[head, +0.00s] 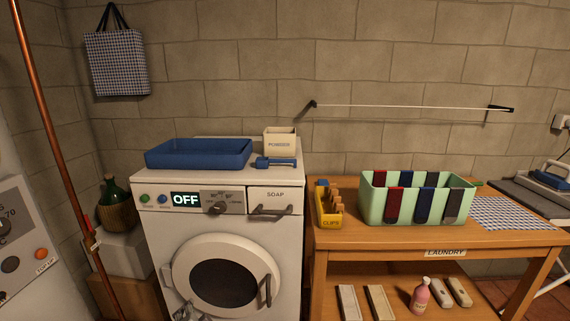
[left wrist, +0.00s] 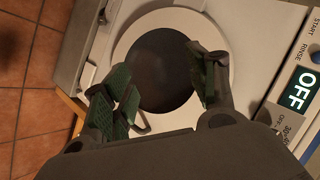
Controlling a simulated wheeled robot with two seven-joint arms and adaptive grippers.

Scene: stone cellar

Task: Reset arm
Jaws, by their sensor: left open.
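My left gripper (left wrist: 158,88) is open and empty in the left wrist view, its green-padded fingers spread in front of the washing machine's round door (left wrist: 163,62). In the head view only a small part of what looks like this gripper (head: 184,312) shows at the bottom edge, by the lower left of the door. The washing machine (head: 290,233) has its door closed, its soap drawer (head: 275,195) shut and its display (head: 185,199) reading OFF. My right gripper is in neither view.
A blue tray (head: 198,154), a powder box (head: 280,141) and a blue scoop (head: 276,163) are on the washer. The wooden table (head: 340,238) to the right bears a clips box (head: 329,221) and a green bin (head: 374,208). A copper pipe (head: 57,140) stands left.

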